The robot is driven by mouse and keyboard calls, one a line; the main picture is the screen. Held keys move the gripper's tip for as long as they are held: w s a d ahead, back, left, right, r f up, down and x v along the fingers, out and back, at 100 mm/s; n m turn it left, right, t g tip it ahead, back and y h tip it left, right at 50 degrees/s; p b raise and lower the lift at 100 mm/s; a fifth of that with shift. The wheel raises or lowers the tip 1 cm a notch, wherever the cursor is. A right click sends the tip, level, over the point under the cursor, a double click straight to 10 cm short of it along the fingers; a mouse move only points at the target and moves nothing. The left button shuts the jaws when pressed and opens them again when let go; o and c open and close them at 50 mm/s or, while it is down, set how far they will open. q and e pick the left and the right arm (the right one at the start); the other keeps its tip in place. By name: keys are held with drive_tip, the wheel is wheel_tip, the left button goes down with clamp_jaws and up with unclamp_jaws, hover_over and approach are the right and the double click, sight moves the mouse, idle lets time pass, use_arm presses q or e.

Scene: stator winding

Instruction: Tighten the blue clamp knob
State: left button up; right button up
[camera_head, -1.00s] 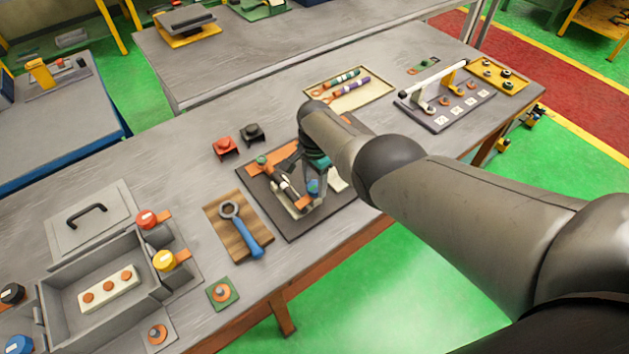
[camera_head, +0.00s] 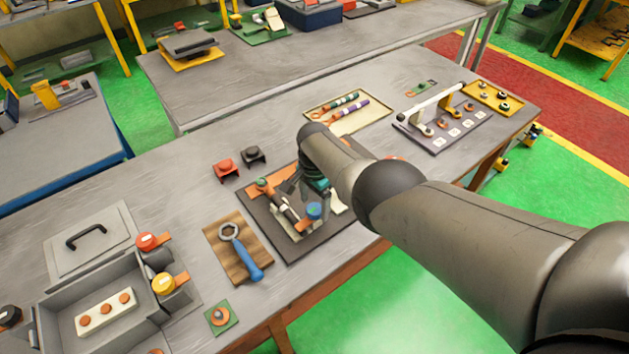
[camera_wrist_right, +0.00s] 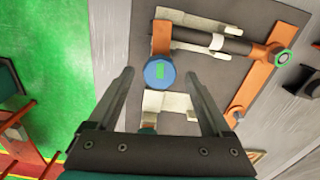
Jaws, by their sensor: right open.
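The blue clamp knob (camera_head: 314,210) sits at the near side of the clamp fixture on a dark base plate (camera_head: 290,250). In the right wrist view the blue knob (camera_wrist_right: 159,73) is round with a green mark on top, beside an orange bar. A dark cylinder with a light band (camera_wrist_right: 217,42) lies in the fixture. My right gripper (camera_wrist_right: 160,76) is open, its two fingers apart on either side of the knob in the picture; I see no contact. In the head view the right gripper (camera_head: 316,190) is partly hidden by my arm. My left gripper is not in view.
A blue-handled wrench (camera_head: 242,250) lies on a wooden board left of the fixture. Red (camera_head: 226,170) and black (camera_head: 253,155) blocks stand behind it. An open grey box (camera_head: 100,310) is at left, and a tray with coloured rods (camera_head: 348,110) is behind.

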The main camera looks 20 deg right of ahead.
wheel_tip(320, 180, up, 5)
drive_tip(key=p, duration=0.3)
drive_tip(key=shift+f+p, duration=0.15)
drive_tip(key=shift+p, duration=0.15)
drive_tip(key=shift+r, duration=1.2)
wheel_tip(320, 180, up, 8)
hover_over(314, 208)
drive_tip(key=shift+f, duration=0.1)
